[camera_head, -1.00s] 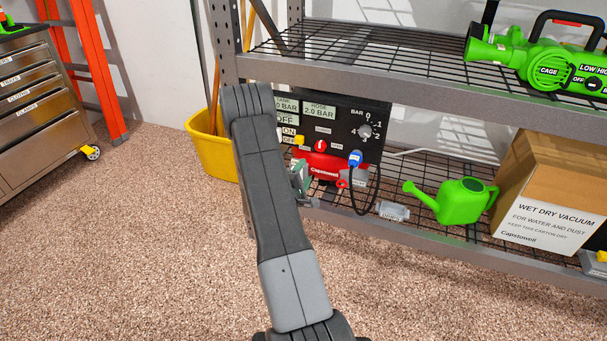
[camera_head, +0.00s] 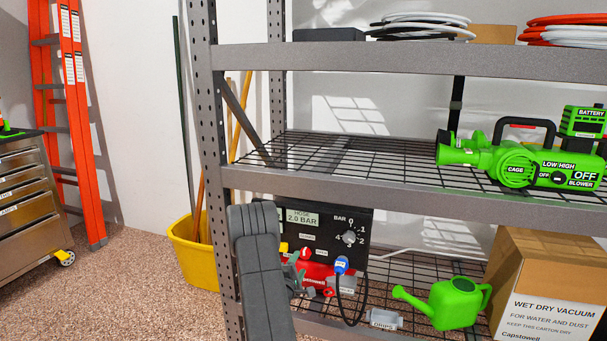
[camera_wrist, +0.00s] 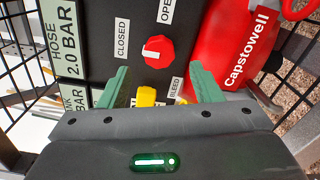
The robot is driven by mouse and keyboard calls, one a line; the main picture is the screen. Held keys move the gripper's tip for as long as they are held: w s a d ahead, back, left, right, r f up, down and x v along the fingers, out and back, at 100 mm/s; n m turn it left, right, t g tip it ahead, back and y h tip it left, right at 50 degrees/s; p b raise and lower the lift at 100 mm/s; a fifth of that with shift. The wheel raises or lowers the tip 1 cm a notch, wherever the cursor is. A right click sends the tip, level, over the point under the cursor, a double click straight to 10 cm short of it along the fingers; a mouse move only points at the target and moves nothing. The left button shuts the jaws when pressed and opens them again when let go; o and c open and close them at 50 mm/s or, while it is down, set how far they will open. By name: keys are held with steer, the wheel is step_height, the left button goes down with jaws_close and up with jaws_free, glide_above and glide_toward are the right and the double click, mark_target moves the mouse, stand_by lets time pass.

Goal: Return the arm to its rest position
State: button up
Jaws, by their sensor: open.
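My gripper (camera_wrist: 158,88) is open in the wrist view, its two green fingers apart with nothing held between them. It faces the black control panel (camera_wrist: 135,15) of a compressor, which has a red knob (camera_wrist: 158,51) between CLOSED and OPEN labels. A yellow part (camera_wrist: 146,96) shows between the fingers, lower down; I cannot tell how near it is. In the head view my arm (camera_head: 262,275) reaches up toward the panel (camera_head: 352,222) on the lower shelf, and most of my gripper is hidden behind it.
A red Capstowell tank (camera_wrist: 235,50) is close on the right. The shelf's upright post (camera_head: 212,150) and middle shelf edge (camera_head: 400,185) are near my arm. A green watering can (camera_head: 455,302), a carton (camera_head: 545,280) and a yellow bucket (camera_head: 192,255) stand around. Open floor lies at left.

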mark_target(304, 255)
steer(key=x, duration=0.4)
steer(key=shift+w+d, duration=0.1)
steer(key=shift+w, duration=0.05)
steer(key=p+v, duration=0.1)
steer(key=v, duration=1.3)
steer(key=b+x, duration=0.1)
steer(key=x, duration=1.3)
steer(key=shift+w+b, duration=0.15)
steer(key=shift+b, duration=0.2)
steer(key=m+b, duration=0.1)
steer(key=m, duration=0.3)
steer(key=m+b, duration=0.2)
steer(key=m, duration=0.3)
steer(key=shift+b, duration=0.35)
steer(key=m+b, duration=0.2)
steer(key=m, duration=0.2)
steer(key=m+b, duration=0.1)
steer(key=m, duration=0.1)
steer(key=m+b, duration=0.2)
steer(key=shift+s+r+m, duration=0.1)
steer(key=shift+s+m, duration=0.1)
steer(key=shift+m, duration=0.2)
